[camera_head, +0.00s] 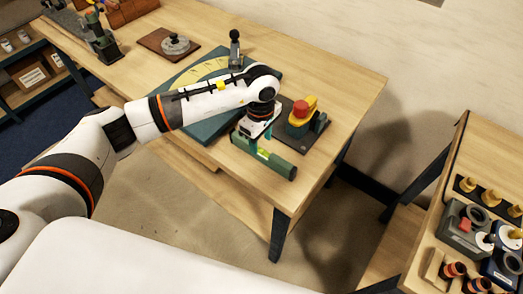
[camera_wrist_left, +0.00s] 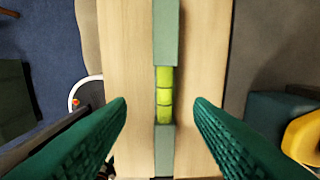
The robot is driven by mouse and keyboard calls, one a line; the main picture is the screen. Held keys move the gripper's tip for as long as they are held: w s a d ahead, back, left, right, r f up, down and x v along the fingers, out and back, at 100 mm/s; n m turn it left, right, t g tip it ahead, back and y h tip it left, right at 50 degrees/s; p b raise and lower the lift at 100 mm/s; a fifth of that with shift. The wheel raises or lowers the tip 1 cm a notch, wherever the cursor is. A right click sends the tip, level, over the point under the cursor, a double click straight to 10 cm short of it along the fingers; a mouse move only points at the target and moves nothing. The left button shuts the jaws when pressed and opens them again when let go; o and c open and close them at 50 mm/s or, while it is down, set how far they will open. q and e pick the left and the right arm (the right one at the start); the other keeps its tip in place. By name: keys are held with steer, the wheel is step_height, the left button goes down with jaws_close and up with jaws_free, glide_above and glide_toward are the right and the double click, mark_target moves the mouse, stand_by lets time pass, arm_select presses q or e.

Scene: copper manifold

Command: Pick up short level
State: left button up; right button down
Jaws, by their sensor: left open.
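The short level is a green bar with a yellow-green vial in its middle. In the head view the level (camera_head: 280,166) lies by the table's front right edge, below my left gripper (camera_head: 253,143). In the left wrist view the level (camera_wrist_left: 165,50) runs up the middle, with its vial in sight. My left gripper (camera_wrist_left: 158,112) is open, with one green finger on each side of the level and a visible gap to each. I cannot tell how far the fingertips are above it. My right gripper is not in view.
A red-topped yellow device (camera_head: 302,115) stands on a dark plate right behind the level. A teal board with a yellow scale (camera_head: 205,73) lies to the left, partly under my arm. A second bench (camera_head: 440,180) with several fittings stands at the right, across a floor gap.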

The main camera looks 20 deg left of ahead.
mark_target(261, 149)
arm_select(q)
steer(key=f, duration=0.1)
steer(key=f+p, duration=0.1)
steer(key=f, duration=0.1)
steer(key=shift+w+f, duration=0.25)
steer(key=shift+f, duration=0.4)
steer(key=shift+c, duration=0.6)
jaws_close()
